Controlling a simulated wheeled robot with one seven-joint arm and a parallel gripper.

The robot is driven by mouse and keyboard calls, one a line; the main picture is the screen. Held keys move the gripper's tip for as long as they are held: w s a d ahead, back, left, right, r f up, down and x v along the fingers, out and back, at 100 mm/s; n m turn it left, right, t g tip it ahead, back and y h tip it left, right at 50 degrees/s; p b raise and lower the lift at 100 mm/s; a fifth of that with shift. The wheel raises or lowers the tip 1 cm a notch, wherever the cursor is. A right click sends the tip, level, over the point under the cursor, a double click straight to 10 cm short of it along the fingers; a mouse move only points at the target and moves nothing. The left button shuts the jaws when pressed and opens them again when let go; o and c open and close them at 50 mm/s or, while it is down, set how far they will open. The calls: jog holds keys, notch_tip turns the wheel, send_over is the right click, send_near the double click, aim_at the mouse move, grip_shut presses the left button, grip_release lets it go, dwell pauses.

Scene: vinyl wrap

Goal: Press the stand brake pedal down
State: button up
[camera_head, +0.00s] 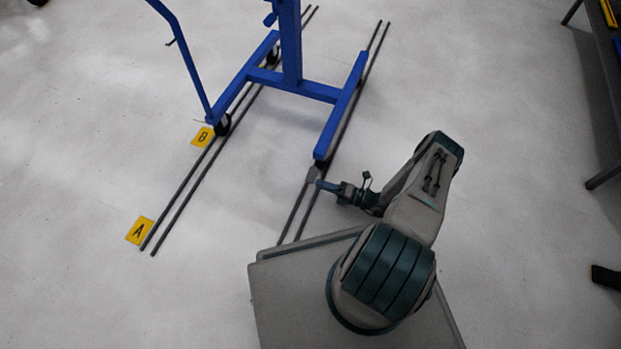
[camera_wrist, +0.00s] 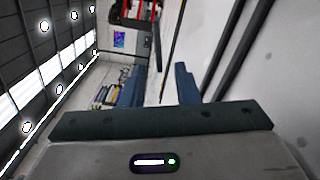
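The blue stand (camera_head: 292,50) stands on casters over the floor rails in the head view. A small grey piece (camera_head: 312,174), which looks like the brake pedal, sits by the near caster (camera_head: 320,163) at the end of the stand's right leg. My gripper (camera_head: 322,185) is low at the floor, just below and right of that piece; I cannot tell whether they touch. In the wrist view, the two blue fingers of my gripper (camera_wrist: 160,85) stand apart with nothing visible between them. The pedal cannot be made out in the wrist view.
Two pairs of dark rails (camera_head: 185,190) run along the floor. Yellow markers A (camera_head: 140,231) and B (camera_head: 202,137) lie by the left pair. A dark table (camera_head: 603,60) stands at the right edge. The floor between is clear.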

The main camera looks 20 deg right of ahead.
jog(key=p+v, duration=0.1)
jog(key=v, duration=0.5)
jog(key=shift+s+d, duration=0.25)
jog(key=shift+d, duration=0.05)
jog(key=w+a+r+n+g+h+p, duration=0.15)
jog(key=r+n+g+p, duration=0.4)
jog(key=r, duration=1.15)
jog(key=w+a+r+n+g+h+p, duration=0.1)
jog(key=r+n+g+h+p, duration=0.15)
jog(key=r+n+p, duration=1)
jog(key=w+a+r+n+g+h+p, duration=0.1)
jog(key=r+n+g, duration=0.35)
jog(key=r, duration=1.75)
jog(key=s+a+r+n+t+h+p, duration=0.1)
jog(key=s+r+n+p, duration=0.4)
jog(key=r, duration=0.9)
jog(key=s+a+r+n+t+h+p, duration=0.2)
jog(key=s+r+n+h+p, duration=0.3)
jog(key=r, duration=0.9)
jog(key=s+a+r+n+t+h+p, duration=0.1)
jog(key=s+a+r+n+h+p, duration=0.2)
jog(key=s+r+n+p, duration=0.4)
notch_tip(320, 180, up, 7)
jog(key=p, duration=0.3)
jog(key=shift+t+h, duration=0.3)
jog(key=shift+t, duration=0.05)
